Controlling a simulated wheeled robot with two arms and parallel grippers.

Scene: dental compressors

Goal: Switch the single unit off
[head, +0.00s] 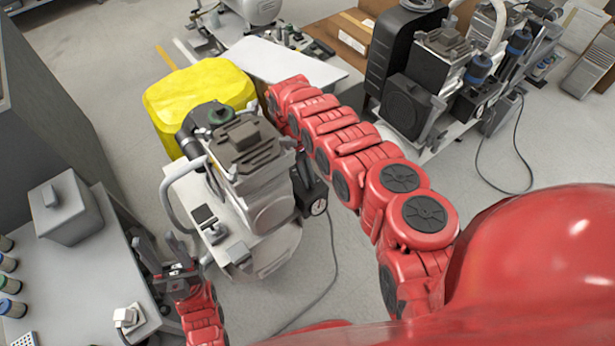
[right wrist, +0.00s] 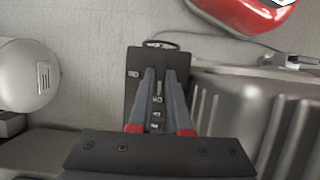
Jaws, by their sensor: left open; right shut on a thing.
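The single unit (head: 262,190) is a compressor with a grey ribbed motor head, a silver tank and a curved handle, left of centre in the head view. A black switch box (head: 310,188) with a round gauge sits on its right side. In the right wrist view, the black switch box (right wrist: 140,62) with white markings lies under my right gripper (right wrist: 160,76). The fingers are close together on it; the part between them is mostly hidden. In the head view my right gripper is hidden behind the unit. My left gripper (head: 165,252) is open and empty, left of the unit.
A yellow box (head: 200,92) stands behind the unit. A grey workbench (head: 85,262) with a box and bottles is at the left. A larger twin compressor (head: 435,75) stands at the back right. A cable lies on the floor; open floor lies to the right.

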